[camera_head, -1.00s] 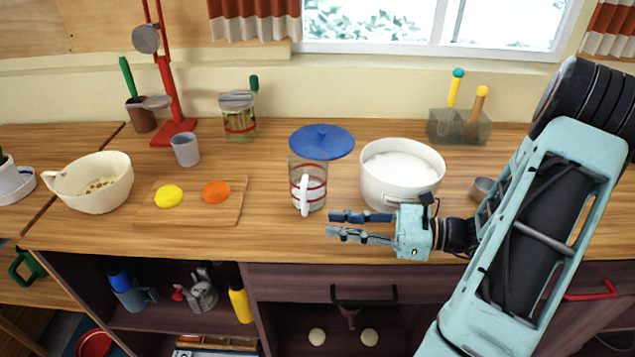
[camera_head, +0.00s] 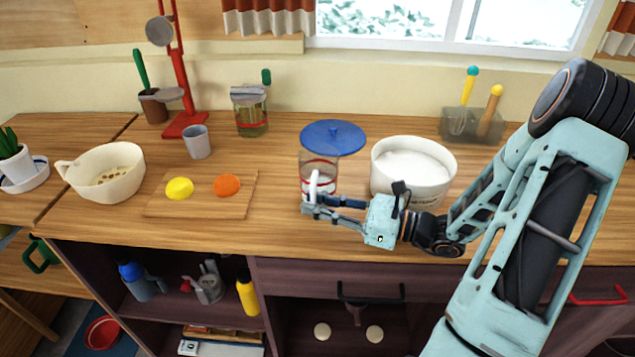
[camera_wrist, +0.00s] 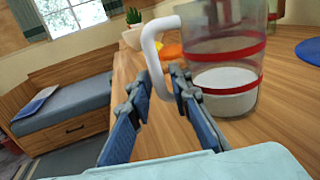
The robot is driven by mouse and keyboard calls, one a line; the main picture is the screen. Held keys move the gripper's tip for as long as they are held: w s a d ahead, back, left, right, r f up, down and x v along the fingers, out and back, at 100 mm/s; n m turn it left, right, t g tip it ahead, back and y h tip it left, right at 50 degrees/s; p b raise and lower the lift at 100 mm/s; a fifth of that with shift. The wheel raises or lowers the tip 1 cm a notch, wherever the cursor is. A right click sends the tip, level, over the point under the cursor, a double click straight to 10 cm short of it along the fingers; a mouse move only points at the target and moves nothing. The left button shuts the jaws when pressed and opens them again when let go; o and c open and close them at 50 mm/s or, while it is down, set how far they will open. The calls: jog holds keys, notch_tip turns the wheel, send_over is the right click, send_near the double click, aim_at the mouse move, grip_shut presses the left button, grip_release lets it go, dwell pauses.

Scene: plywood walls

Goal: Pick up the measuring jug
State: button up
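The measuring jug (camera_head: 318,180) is a clear vessel with red bands and a white handle, upright near the counter's front. In the wrist view the jug (camera_wrist: 222,75) shows a pale content in its lower part. My gripper (camera_head: 312,204) is low at the jug's front, on the handle side. In the wrist view my gripper (camera_wrist: 157,84) has its fingers apart, with the lower part of the handle (camera_wrist: 153,50) between the tips. I cannot tell whether either finger touches it.
A blue lid-like disc (camera_head: 333,136) lies behind the jug. A white pot (camera_head: 412,172) stands close on the right. A cutting board (camera_head: 203,207) with yellow and orange pieces lies to the left. A jar (camera_head: 250,112) stands at the back. The counter's front strip is clear.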

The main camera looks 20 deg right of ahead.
jog(key=shift+w+a, duration=0.3)
jog(key=shift+a, duration=0.1)
grip_shut()
jog(key=shift+r, duration=0.15)
